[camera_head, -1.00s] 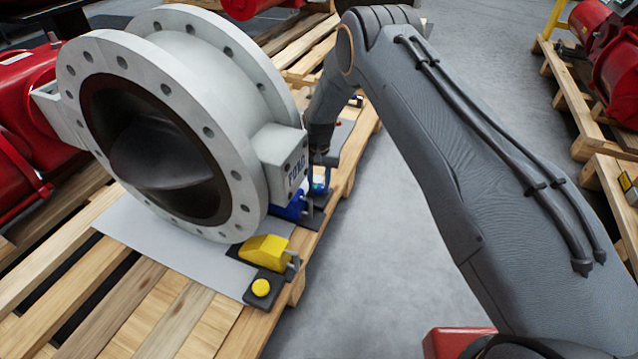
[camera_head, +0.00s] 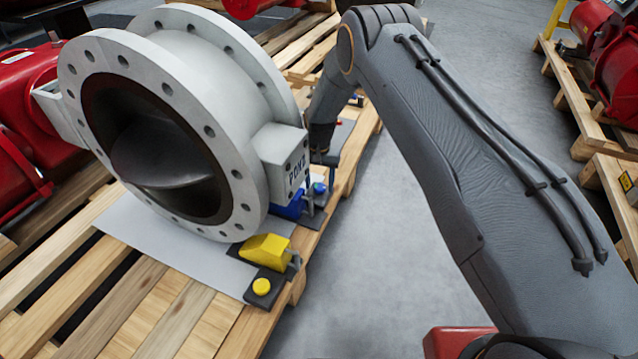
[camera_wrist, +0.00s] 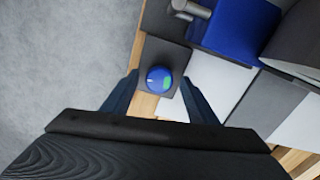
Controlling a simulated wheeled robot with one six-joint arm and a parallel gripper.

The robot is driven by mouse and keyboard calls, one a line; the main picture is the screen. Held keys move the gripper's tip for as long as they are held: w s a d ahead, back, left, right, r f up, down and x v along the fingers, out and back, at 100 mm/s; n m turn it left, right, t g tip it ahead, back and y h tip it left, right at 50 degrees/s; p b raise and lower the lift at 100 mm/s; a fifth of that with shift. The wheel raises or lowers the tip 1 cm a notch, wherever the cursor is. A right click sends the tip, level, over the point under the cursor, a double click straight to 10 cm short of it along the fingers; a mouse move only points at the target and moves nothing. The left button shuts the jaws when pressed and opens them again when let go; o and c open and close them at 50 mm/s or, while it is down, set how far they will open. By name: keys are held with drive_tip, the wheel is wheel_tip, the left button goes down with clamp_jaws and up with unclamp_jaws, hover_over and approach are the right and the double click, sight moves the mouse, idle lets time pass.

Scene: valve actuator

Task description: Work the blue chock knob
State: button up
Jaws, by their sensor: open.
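The blue chock knob (camera_wrist: 159,79) is a round blue button with a green patch on its side, on a dark plate (camera_wrist: 166,55). In the wrist view it lies between and just ahead of the two fingertips of my gripper (camera_wrist: 160,82), which are spread apart and hold nothing. I cannot tell if either finger touches it. The blue chock (camera_wrist: 235,28) sits beside the plate.
The grey flanged valve (camera_head: 200,120) stands on a wooden pallet (camera_head: 185,315). A yellow chock (camera_head: 265,249) with a yellow knob (camera_head: 261,287) sits nearer. A grey metal pin (camera_wrist: 190,9) juts beside the blue chock. Open floor (camera_head: 350,270) lies right of the pallet.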

sight(319, 186)
wheel_tip(319, 186, up, 8)
drive_tip(key=shift+f+p, duration=0.1)
drive_tip(key=shift+p, duration=1.1)
